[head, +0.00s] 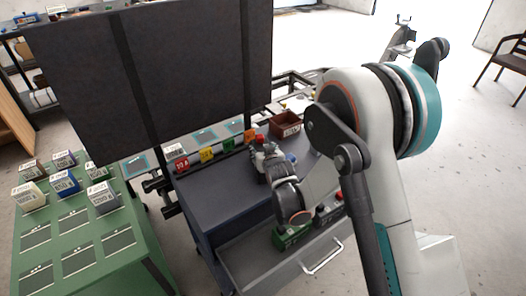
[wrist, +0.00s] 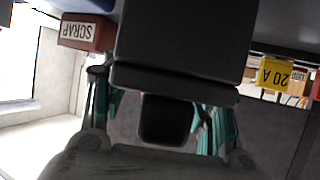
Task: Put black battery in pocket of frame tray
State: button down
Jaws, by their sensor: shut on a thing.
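My gripper (head: 262,148) is above the dark cart top, reaching away from me. In the wrist view its teal-sided fingers (wrist: 160,115) are shut on a black block (wrist: 175,55), which looks like the black battery. In the head view I cannot make out the block clearly. A frame with pale blue-edged flat pockets (head: 203,135) lies behind the cart, partly hidden by a dark panel. It looks like the frame tray. My gripper is on the near side of it, apart from it.
The large dark panel (head: 190,70) blocks the upper left. A SCRAP bin (head: 285,125) stands at the cart's back right; it also shows in the wrist view (wrist: 85,32). Coloured tags line the cart's back edge. A drawer (head: 260,262) is open in front. A green table (head: 95,225) holds several batteries.

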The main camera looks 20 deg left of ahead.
jog(key=c, duration=0.8)
grip_release()
jog(key=shift+o, duration=0.9)
